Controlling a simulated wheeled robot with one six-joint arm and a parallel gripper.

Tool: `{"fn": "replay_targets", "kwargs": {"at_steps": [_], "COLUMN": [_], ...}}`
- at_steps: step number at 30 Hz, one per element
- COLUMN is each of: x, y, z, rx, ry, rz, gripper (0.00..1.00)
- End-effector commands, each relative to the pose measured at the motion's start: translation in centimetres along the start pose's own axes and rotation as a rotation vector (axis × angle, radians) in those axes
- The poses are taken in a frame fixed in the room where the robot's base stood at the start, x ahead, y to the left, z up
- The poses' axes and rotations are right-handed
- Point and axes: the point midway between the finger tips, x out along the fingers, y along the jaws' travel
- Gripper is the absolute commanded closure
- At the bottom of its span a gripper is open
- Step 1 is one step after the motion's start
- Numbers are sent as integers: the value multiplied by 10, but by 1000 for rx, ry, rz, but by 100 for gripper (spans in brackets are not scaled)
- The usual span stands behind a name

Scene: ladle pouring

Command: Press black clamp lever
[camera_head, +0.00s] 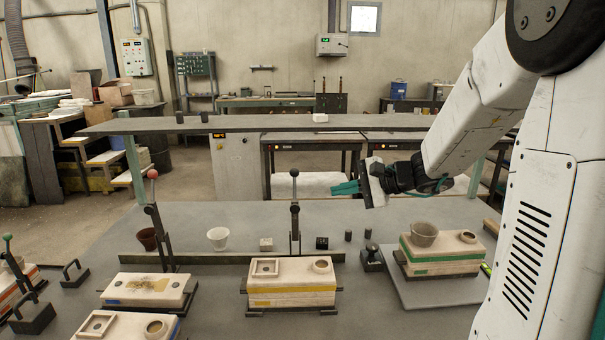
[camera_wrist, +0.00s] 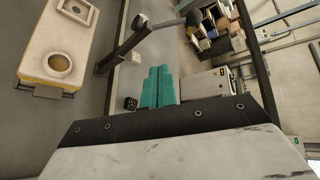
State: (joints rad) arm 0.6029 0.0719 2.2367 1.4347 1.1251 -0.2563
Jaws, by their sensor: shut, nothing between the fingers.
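The black clamp lever (camera_head: 295,215) stands upright behind the yellow-striped mould (camera_head: 292,298), with a dark round knob on top. In the wrist view the lever (camera_wrist: 125,45) slants up to its knob, beyond my fingertips. My gripper (camera_head: 335,188) has teal fingers pointing left, to the right of the lever knob and apart from it. In the wrist view my gripper (camera_wrist: 157,70) has its two fingers side by side, shut with nothing between them.
A red-knobbed lever (camera_head: 152,173) stands left, behind a blue-striped mould (camera_head: 148,290). A green-striped mould (camera_head: 440,263) carries a cup (camera_head: 424,233) at right. A white cup (camera_head: 218,238) and small blocks stand behind the low rail. A raised shelf (camera_head: 270,123) crosses behind.

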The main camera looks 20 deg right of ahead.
Motion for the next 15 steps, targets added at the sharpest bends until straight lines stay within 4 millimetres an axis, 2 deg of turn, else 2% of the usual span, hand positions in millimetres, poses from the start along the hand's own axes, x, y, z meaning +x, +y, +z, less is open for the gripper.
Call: {"fn": "replay_targets", "kwargs": {"at_steps": [3,6,15], "x": [0,-3,-3], "y": [-28,-42,-45], "z": [-13,-18,-20], "rx": [10,9,-8], "ry": [41,64,76], "rz": [-108,-161,-176], "gripper": [100,100,100]}}
